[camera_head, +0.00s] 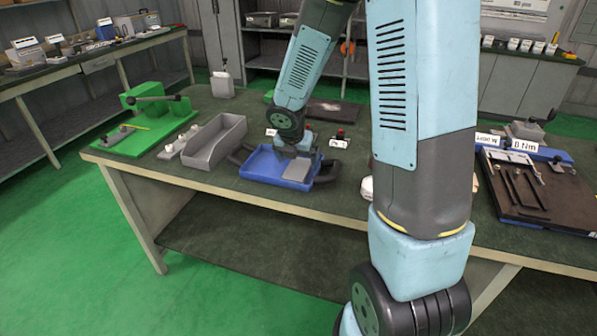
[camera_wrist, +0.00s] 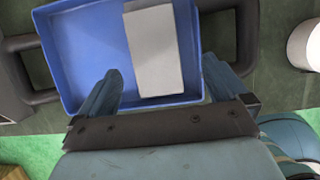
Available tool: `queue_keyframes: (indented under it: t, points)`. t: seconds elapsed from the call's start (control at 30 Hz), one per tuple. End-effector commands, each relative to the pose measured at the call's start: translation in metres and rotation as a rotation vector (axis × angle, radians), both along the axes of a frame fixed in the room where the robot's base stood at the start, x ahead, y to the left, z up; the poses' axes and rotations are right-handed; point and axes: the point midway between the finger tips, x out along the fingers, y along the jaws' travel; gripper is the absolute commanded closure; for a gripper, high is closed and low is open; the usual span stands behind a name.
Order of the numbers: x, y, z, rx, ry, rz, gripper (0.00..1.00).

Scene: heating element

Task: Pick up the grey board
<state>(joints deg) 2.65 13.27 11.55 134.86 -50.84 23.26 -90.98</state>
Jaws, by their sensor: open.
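The grey board (camera_wrist: 155,50) is a flat, light grey rectangle lying in a shallow blue tray (camera_wrist: 85,45). In the head view the grey board (camera_head: 298,171) shows at the right side of the blue tray (camera_head: 262,168) on the bench. My gripper (camera_wrist: 161,68) is open and empty, over the near edge of the tray. In the wrist view one finger is left of the board and the other right of it. The fingers appear apart from the board; their height above it is hard to tell. In the head view the fingertips are not clear.
The tray has dark handles at its sides. A grey open bin (camera_head: 215,142) stands left of the tray. A green fixture (camera_head: 150,125) is further left. A dark tool board (camera_head: 540,190) lies at the right.

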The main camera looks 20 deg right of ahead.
Motion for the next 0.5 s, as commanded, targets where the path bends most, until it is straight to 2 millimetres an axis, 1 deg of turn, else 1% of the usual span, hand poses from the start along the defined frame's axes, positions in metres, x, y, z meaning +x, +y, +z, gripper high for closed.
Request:
queue_keyframes:
  t: [0.17,0.3,0.5]
  points:
    - [0.006,0.0,-0.013,0.0,0.004,0.001,0.0]
    - [0.015,-0.001,-0.028,0.0,0.003,0.001,0.0]
    - [0.021,-0.006,-0.044,0.0,0.002,0.001,0.0]
